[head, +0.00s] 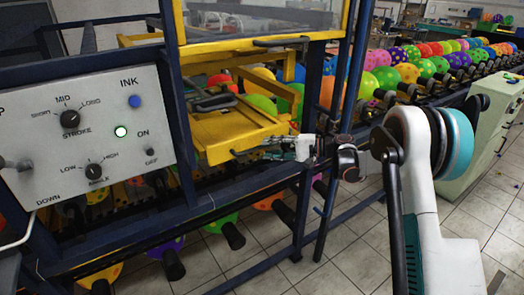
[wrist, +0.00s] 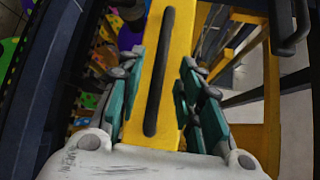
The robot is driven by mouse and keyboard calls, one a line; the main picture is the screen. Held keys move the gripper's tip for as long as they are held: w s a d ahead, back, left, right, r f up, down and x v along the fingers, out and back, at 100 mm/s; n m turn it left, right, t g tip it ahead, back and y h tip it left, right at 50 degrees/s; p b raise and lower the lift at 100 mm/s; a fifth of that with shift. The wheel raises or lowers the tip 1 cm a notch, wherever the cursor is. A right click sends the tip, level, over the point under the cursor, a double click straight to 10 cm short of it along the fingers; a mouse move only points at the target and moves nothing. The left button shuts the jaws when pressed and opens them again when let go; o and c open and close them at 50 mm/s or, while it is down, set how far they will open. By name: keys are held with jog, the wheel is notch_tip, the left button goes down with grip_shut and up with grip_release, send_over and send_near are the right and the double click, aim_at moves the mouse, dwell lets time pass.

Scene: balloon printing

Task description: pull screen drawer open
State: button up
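The screen drawer is the yellow frame (head: 235,128) in the blue machine, and it sticks out somewhat toward the front right. A dark bar handle (wrist: 158,75) runs along its yellow front (wrist: 178,60) in the wrist view. My gripper (head: 270,149) is at the drawer's front edge in the head view. In the wrist view my gripper (wrist: 158,80) has its teal-padded fingers apart, one on each side of the handle. A gap shows between handle and fingers. I cannot tell whether the fingers touch the yellow edges.
A control panel (head: 88,135) with knobs and a lit green button is at the left. A blue post (head: 345,75) stands close to my arm. Several coloured balloons (head: 405,73) line a conveyor behind. Tiled floor (head: 355,262) is open at the front right.

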aim_at(261, 148)
jog(key=shift+x, duration=1.85)
grip_shut()
